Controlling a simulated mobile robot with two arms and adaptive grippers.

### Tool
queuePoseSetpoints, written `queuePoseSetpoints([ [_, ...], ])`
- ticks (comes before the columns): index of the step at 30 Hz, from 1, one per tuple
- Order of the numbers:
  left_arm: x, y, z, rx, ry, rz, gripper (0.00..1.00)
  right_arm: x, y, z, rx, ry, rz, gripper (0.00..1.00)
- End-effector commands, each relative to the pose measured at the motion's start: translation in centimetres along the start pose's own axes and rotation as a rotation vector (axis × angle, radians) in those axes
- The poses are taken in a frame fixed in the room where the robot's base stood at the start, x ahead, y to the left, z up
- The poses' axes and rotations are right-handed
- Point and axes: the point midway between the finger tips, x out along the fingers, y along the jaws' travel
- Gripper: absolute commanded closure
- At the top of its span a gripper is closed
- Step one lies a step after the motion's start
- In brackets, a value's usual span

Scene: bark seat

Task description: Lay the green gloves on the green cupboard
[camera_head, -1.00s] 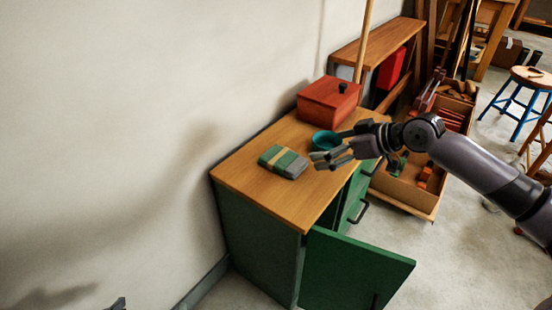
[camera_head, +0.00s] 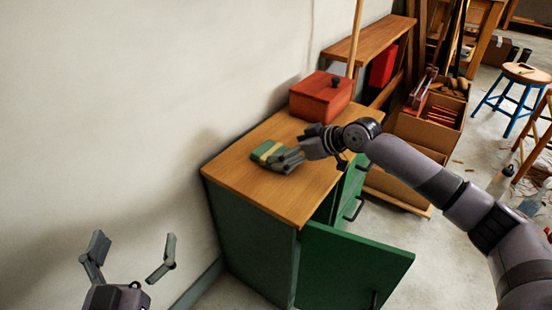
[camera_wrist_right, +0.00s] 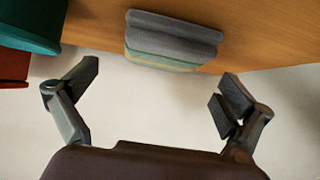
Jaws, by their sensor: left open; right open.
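The green gloves (camera_head: 266,150) lie as a folded, banded bundle on the wooden top of the green cupboard (camera_head: 250,190). In the right wrist view the gloves (camera_wrist_right: 172,42) show as a grey-green layered bundle beyond the fingers. My left gripper (camera_head: 134,250) is open and empty at the lower left, in front of the white wall.
A red box (camera_head: 321,97) with a dark knob stands at the back of the cupboard top. The cupboard's green door (camera_head: 350,262) hangs open in front. The cupboard top's front left is clear.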

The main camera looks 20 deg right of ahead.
Motion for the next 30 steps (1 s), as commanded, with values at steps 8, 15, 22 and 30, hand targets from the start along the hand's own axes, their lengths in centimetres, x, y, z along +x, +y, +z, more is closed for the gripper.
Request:
queuePoseSetpoints([
  [8, -0.3, 0.6, -4.5, -0.008, 0.263, 0.014, 0.05, 2.9, -0.2, 0.3, 0.001, 0.002, -0.001, 0.02],
  [15, -0.6, 0.8, -5.8, -0.01, 0.327, 0.017, 0.05, 3.4, -0.2, 0.2, 0.001, 0.0, 0.0, 0.02],
  [22, -0.6, 0.8, -5.8, -0.01, 0.326, 0.017, 0.05, 3.4, -0.2, 0.2, 0.001, 0.0, 0.0, 0.07],
  [30, -0.6, 0.8, -5.8, -0.01, 0.325, 0.017, 0.05, 3.4, -0.2, 0.2, 0.001, 0.0, 0.0, 0.25],
])
